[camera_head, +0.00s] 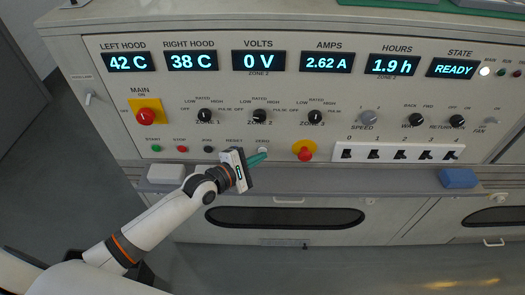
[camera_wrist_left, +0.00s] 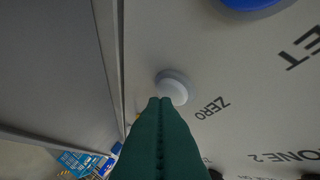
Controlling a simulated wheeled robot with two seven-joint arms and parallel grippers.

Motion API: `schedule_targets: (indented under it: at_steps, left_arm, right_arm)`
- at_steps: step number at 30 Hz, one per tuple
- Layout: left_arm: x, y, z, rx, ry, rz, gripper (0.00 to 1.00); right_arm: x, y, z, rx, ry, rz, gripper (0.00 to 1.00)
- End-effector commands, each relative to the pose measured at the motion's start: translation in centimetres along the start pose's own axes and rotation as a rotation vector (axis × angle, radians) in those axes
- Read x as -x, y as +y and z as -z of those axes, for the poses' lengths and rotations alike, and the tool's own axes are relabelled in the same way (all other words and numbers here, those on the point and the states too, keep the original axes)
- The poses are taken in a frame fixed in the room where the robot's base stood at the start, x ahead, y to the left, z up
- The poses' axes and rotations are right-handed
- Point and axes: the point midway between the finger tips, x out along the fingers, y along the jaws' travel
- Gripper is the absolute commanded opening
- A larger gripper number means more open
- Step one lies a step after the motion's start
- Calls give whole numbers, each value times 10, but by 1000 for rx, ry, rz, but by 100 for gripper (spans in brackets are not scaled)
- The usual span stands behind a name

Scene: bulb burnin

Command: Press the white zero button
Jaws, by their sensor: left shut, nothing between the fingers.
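The white zero button (camera_head: 263,151) sits in the lower row of the control panel, under its ZERO label. In the left wrist view the round white button (camera_wrist_left: 173,88) stands beside the word ZERO. My left gripper (camera_head: 264,157) is shut and empty, with green fingers. Its tips are right at the button in the head view; in the left wrist view the fingertips (camera_wrist_left: 161,101) overlap the button's lower edge. I cannot tell whether they touch it. My right gripper is not in view.
A red emergency knob (camera_head: 304,151) is right of the zero button. Green (camera_head: 156,148) and red (camera_head: 182,149) buttons are to the left. A ledge (camera_head: 345,182) below holds a white block (camera_head: 166,173) and a blue block (camera_head: 458,178). Displays read 0 V and READY.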

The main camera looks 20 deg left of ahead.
Motion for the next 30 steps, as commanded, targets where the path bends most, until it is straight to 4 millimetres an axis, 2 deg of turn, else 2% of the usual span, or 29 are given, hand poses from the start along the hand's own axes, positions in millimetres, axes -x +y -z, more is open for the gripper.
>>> schedule_targets:
  at_steps: [22,30]
  left_arm:
    - [-4,-3,-3,-1,-1,-1,0]
    - [3,0,3,2,-1,-1,0]
  right_arm:
    - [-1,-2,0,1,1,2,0]
    - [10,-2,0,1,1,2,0]
